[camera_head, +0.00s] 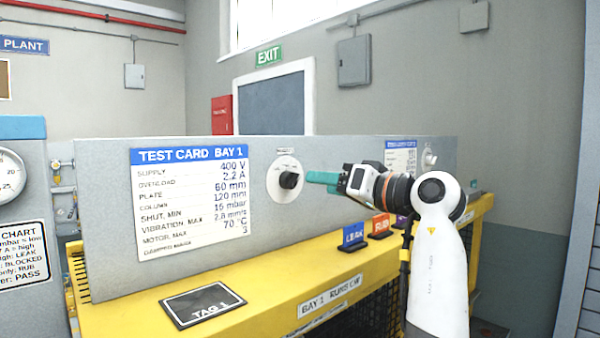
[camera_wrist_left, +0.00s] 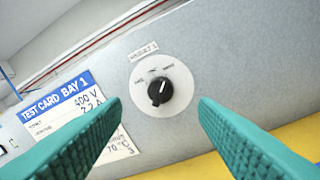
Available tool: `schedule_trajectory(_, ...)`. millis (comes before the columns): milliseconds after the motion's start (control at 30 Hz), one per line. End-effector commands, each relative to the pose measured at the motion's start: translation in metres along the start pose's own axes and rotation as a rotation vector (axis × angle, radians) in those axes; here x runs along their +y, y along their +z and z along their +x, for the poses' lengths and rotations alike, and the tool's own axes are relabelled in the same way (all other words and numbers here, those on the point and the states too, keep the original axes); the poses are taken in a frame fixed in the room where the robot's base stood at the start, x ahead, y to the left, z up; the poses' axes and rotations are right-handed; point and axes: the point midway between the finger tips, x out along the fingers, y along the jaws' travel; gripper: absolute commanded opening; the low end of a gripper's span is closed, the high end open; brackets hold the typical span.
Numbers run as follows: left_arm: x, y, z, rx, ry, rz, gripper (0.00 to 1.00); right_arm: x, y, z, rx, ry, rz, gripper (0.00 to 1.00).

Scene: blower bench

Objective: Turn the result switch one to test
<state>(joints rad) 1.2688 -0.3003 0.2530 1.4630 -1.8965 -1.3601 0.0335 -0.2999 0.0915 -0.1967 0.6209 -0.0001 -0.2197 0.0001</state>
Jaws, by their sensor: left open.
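The result switch one (camera_head: 289,180) is a black knob on a round white plate on the grey panel. In the left wrist view the knob (camera_wrist_left: 159,92) sits below a small label that seems to read RESULT 1. Small marks on its plate are too blurred to read surely. A pale pointer line on the knob points up and slightly right in that tilted view. My left gripper (camera_head: 311,178) has its teal fingers close in front of the knob. In the wrist view its fingers (camera_wrist_left: 160,112) are spread on either side of the knob, with clear gaps.
A test card (camera_head: 190,200) is left of the switch. A second knob (camera_head: 429,158) is farther right on the panel. The yellow bench (camera_head: 250,270) below holds a black TAG 1 plate (camera_head: 202,304) and blue LEAK (camera_head: 353,235) and red RUB (camera_head: 380,225) signs.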

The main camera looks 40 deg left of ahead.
Motion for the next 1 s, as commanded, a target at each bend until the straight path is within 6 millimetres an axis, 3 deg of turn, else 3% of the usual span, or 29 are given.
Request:
schedule_trajectory(100,0.003,0.003,0.026,0.003,0.004,0.001,0.54,-0.005,0.000,-0.016,0.002,-0.006,0.000,0.36)
schedule_trajectory(300,0.002,0.003,0.056,0.001,0.002,0.001,0.54,0.005,0.003,-0.029,0.000,0.007,0.004,0.36)
schedule_trajectory(500,0.000,0.001,0.069,0.000,0.000,0.001,0.54,0.017,0.006,-0.033,-0.003,0.022,0.004,0.36)
schedule_trajectory(767,0.000,0.000,0.070,0.000,0.000,0.000,0.54,0.013,0.005,-0.032,-0.002,0.017,0.001,0.36)
schedule_trajectory(1000,0.000,0.000,0.070,0.000,0.000,0.000,0.17,0.009,0.004,-0.032,-0.001,0.012,0.000,0.36)
